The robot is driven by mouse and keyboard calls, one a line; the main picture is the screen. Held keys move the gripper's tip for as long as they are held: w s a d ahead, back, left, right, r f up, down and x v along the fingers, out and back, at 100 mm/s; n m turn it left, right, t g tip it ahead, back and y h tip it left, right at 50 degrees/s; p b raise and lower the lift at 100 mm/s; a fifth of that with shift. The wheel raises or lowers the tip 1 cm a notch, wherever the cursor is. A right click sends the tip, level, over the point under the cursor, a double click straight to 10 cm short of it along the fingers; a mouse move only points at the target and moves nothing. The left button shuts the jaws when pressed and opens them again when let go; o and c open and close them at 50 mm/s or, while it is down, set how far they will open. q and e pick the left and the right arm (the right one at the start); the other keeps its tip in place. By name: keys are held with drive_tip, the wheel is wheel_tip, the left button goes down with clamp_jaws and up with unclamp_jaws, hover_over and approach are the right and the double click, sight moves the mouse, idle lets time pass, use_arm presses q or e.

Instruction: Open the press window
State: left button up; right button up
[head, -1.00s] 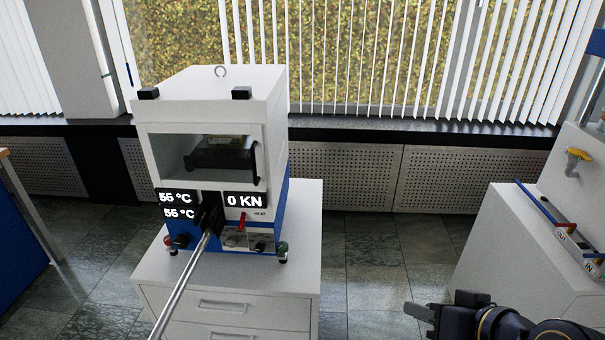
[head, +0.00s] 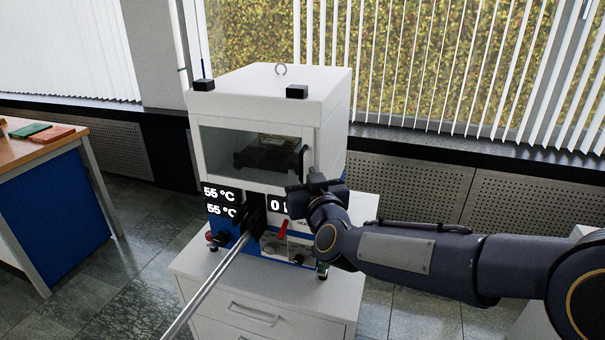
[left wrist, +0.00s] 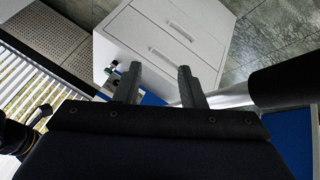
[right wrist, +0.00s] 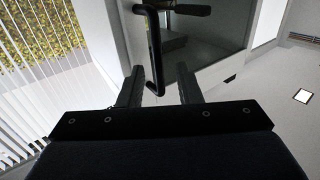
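The white and blue press (head: 320,110) stands on a white drawer cabinet. Its glass window (head: 222,143) appears closed, with a black vertical handle (head: 306,160) at its right edge. My right gripper (head: 303,190) is in front of the press, at the lower right of the window. In the right wrist view, the handle (right wrist: 154,45) reaches down between the open fingers, closer to the left finger; I cannot tell if they touch. My left gripper (left wrist: 157,72) is open and empty, pointing toward the cabinet; it is outside the head view.
A metal lever (head: 205,286) sticks out from the press front. The white cabinet (head: 270,305) is under the press. A wooden-topped table (head: 75,135) is at the left. Window blinds (head: 440,70) hang behind. My right forearm covers the lower right of the press.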

drive_tip(key=shift+x, duration=0.85)
drive_tip(key=shift+d, duration=0.1)
clamp_jaws()
